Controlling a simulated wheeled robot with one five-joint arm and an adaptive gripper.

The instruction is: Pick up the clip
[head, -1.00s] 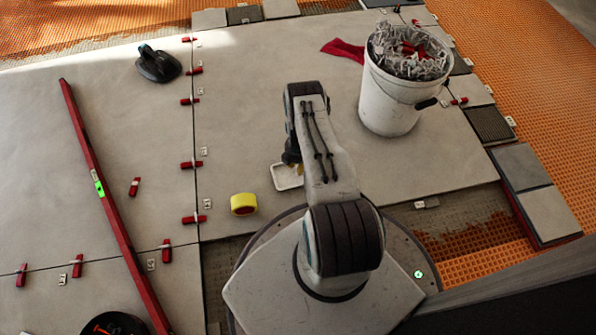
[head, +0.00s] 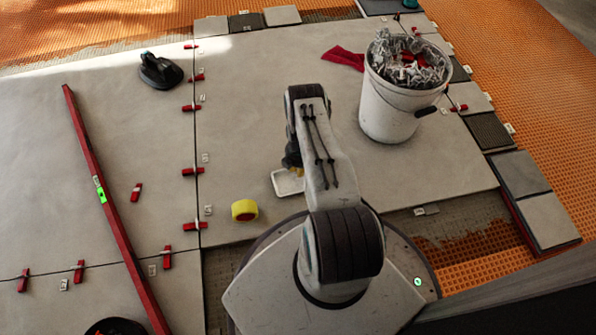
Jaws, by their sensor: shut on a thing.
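My gripper (head: 292,162) shows only in part, dark beside my forearm, low over a shallow white tray (head: 280,191). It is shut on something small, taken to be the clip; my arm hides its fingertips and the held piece. Other small white clips stand along the tile joints, such as one (head: 208,210) left of the yellow tape roll and one (head: 152,270) at the lower left. Red wedges (head: 194,226) sit in a row along the long joint.
A white bucket (head: 388,112) full of scraps stands at upper right, with a red cloth (head: 343,59) beside it. A yellow tape roll (head: 244,210) lies left of my base. A red level (head: 116,220) and a suction cup (head: 160,71) lie on the left tile.

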